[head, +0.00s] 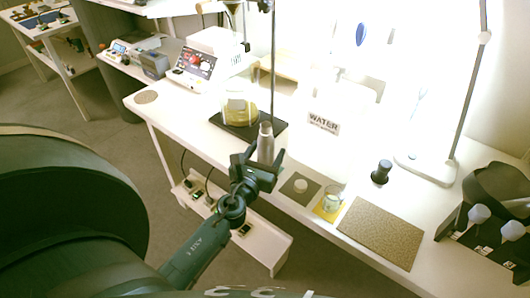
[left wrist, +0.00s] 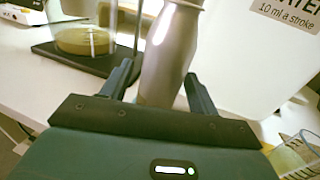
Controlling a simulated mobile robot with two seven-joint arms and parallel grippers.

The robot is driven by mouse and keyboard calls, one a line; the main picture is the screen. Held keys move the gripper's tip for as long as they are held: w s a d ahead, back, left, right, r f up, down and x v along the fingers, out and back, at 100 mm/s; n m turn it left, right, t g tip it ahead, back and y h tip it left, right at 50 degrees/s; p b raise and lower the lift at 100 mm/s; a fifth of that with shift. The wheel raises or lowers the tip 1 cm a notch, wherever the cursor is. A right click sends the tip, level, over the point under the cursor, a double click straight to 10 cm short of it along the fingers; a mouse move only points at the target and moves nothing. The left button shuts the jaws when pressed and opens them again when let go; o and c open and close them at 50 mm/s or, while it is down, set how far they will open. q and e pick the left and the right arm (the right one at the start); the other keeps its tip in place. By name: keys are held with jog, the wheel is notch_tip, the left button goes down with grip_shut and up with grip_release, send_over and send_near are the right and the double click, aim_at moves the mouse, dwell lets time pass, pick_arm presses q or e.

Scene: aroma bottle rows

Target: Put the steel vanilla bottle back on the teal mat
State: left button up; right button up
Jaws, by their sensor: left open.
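The steel bottle (head: 265,141) stands upright at the front edge area of the white table, in front of the black stand base. My left gripper (head: 266,154) is open, with one finger on each side of the bottle. In the left wrist view the bottle (left wrist: 169,55) rises between the two spread fingers (left wrist: 157,80); I cannot tell whether they touch it. Its lower part is hidden by the gripper. No plainly teal mat shows. My right gripper is not in view.
A glass beaker (head: 333,200) stands on a yellow mat (head: 322,213). A brown speckled mat (head: 380,232) lies bare further right. A dark bottle (head: 381,172) stands behind it. A glass vessel (head: 239,107) with yellow liquid sits on the black base (head: 270,131). A WATER sign (head: 324,123) is behind.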

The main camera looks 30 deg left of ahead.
aim_at(263, 159)
pick_arm(q)
jog(key=shift+r, duration=0.2)
jog(key=shift+s+d+f, duration=0.1)
jog(key=shift+s, duration=0.2)
jog(key=s, duration=0.2)
jog(key=s+b, duration=0.1)
jog(key=s, duration=0.1)
jog(key=s+d, duration=0.1)
jog(key=s, duration=0.2)
jog(key=shift+d+f+b, duration=0.1)
jog(key=shift+f+b, duration=0.05)
jog(key=shift+b, duration=0.15)
jog(key=s+d+f+n+g+h, duration=0.1)
jog(key=d+n, duration=0.4)
jog(key=n, duration=0.5)
jog(key=s+d+f+n+g+h+b, duration=0.1)
jog(key=s+d+n+h, duration=0.3)
jog(key=n, duration=0.7)
jog(key=s+d+f+n+g+h, duration=0.3)
jog(key=s+d+n, duration=0.3)
jog(key=n, duration=0.4)
jog(key=shift+s+d+n, duration=0.2)
jog(key=shift+d+n, duration=0.2)
jog(key=shift+d, duration=0.05)
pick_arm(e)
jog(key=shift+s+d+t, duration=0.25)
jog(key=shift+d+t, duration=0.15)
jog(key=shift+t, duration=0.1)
